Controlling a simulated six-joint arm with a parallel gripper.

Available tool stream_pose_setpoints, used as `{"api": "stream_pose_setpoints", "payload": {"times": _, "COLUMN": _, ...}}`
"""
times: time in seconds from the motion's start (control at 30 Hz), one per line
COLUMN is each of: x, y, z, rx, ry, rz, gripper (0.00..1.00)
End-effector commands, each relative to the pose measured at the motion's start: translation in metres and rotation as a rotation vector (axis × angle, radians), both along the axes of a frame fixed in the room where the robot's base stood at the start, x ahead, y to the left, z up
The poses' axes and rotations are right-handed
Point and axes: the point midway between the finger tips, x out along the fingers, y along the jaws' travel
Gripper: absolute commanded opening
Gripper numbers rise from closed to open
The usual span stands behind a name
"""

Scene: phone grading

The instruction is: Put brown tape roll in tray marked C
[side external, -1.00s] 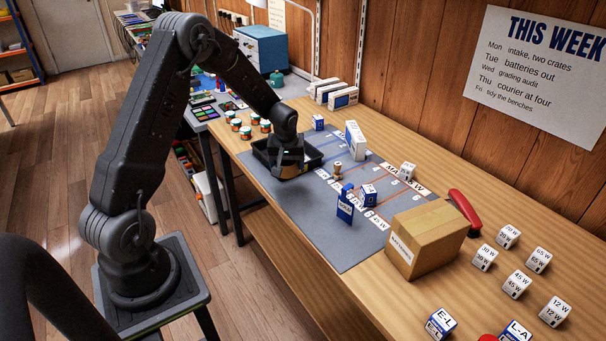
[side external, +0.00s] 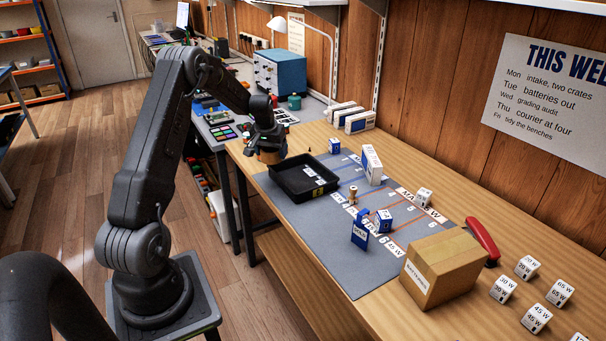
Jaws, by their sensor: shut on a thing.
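My gripper (side external: 268,148) is shut on a brown, round-looking thing, which appears to be the brown tape roll (side external: 270,156). It holds it at the far left end of the wooden bench, beyond the black tray. The black tray (side external: 303,193) stands on the grey mat, just right of and nearer than my gripper. White labels show inside it, but no letter is legible and I cannot tell if it is tray C. The underside of the held thing and its height above the bench are hard to judge.
A white-and-blue box (side external: 372,164), a small blue box (side external: 334,146), a wooden stamp-like piece (side external: 353,194) and blue boxes (side external: 360,236) stand on or around the mat (side external: 335,250). A cardboard carton (side external: 443,268) and a red-handled tool (side external: 482,241) are at right.

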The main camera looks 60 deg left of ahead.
Motion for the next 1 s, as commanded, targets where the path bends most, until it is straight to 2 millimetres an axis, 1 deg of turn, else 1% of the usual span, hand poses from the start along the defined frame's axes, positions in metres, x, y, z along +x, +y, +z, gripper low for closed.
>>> {"api": "stream_pose_setpoints", "payload": {"times": 0.4, "x": 0.076, "y": -0.039, "z": -0.052, "rx": 0.0, "ry": 0.001, "rz": -0.01, "gripper": 0.5}}
{"api": "stream_pose_setpoints", "payload": {"times": 0.5, "x": 0.09, "y": -0.045, "z": -0.06, "rx": 0.001, "ry": 0.0, "rz": -0.009, "gripper": 0.5}}
{"api": "stream_pose_setpoints", "payload": {"times": 0.6, "x": 0.098, "y": -0.049, "z": -0.066, "rx": 0.002, "ry": -0.001, "rz": -0.006, "gripper": 0.5}}
{"api": "stream_pose_setpoints", "payload": {"times": 0.77, "x": 0.101, "y": -0.051, "z": -0.073, "rx": 0.0, "ry": 0.0, "rz": -0.005, "gripper": 0.5}}
{"api": "stream_pose_setpoints", "payload": {"times": 1.0, "x": 0.1, "y": -0.051, "z": -0.105, "rx": -0.001, "ry": 0.0, "rz": -0.005, "gripper": 0.5}}
